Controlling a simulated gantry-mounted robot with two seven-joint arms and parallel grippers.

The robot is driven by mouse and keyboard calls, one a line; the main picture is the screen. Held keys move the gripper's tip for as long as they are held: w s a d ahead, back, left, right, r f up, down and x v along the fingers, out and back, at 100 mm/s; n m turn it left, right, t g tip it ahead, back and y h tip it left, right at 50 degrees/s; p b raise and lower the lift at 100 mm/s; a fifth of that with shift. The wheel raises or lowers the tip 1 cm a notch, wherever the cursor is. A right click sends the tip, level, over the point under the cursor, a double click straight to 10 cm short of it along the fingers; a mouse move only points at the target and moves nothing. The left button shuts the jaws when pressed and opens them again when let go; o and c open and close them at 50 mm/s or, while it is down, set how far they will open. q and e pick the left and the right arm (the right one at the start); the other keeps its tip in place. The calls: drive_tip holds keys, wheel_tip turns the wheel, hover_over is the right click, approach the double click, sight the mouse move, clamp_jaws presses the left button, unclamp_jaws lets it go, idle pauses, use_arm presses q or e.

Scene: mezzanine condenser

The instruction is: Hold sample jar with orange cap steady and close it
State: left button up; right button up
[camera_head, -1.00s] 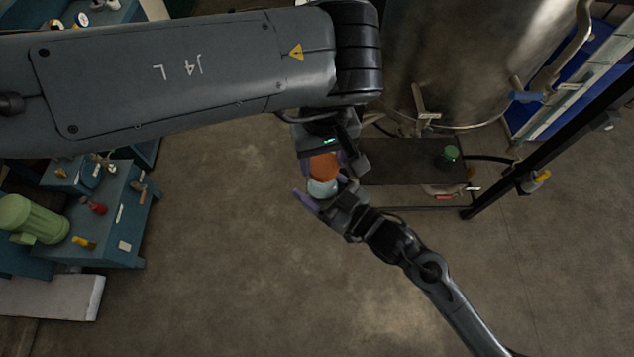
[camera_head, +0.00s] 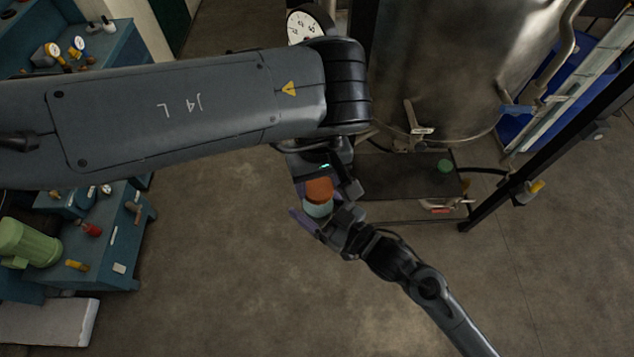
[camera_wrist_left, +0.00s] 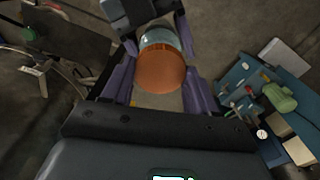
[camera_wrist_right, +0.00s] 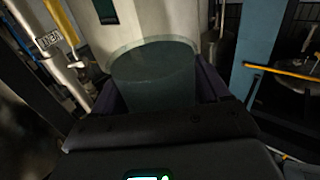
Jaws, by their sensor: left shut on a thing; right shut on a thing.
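The sample jar (camera_head: 318,209) is pale blue and see-through, with its orange cap (camera_head: 319,190) at its upper end. My left gripper (camera_head: 324,184) is shut on the cap from above, and its purple fingers flank the cap (camera_wrist_left: 160,72) in the left wrist view. My right gripper (camera_head: 320,215) is shut on the jar body from below right. In the right wrist view the jar's round end (camera_wrist_right: 153,75) fills the space between the fingers. The cap is in line with the jar and appears to touch it; I cannot tell how tightly it is seated.
A dark platform (camera_head: 395,178) with a green-topped item (camera_head: 445,166) lies right of the grippers, below a large steel vessel (camera_head: 440,70). A blue bench (camera_head: 105,250) with tools and a green motor (camera_head: 28,242) stands at left. Open floor lies below the jar.

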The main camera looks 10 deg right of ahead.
use_arm(q)
drive_tip(key=shift+f, duration=0.15)
drive_tip(key=shift+f, duration=0.75)
drive_tip(key=shift+f, duration=0.55)
drive_tip(key=o, duration=0.6)
use_arm(e)
clamp_jaws()
use_arm(q)
drive_tip(key=o, duration=0.4)
drive_tip(key=shift+r, duration=2.25)
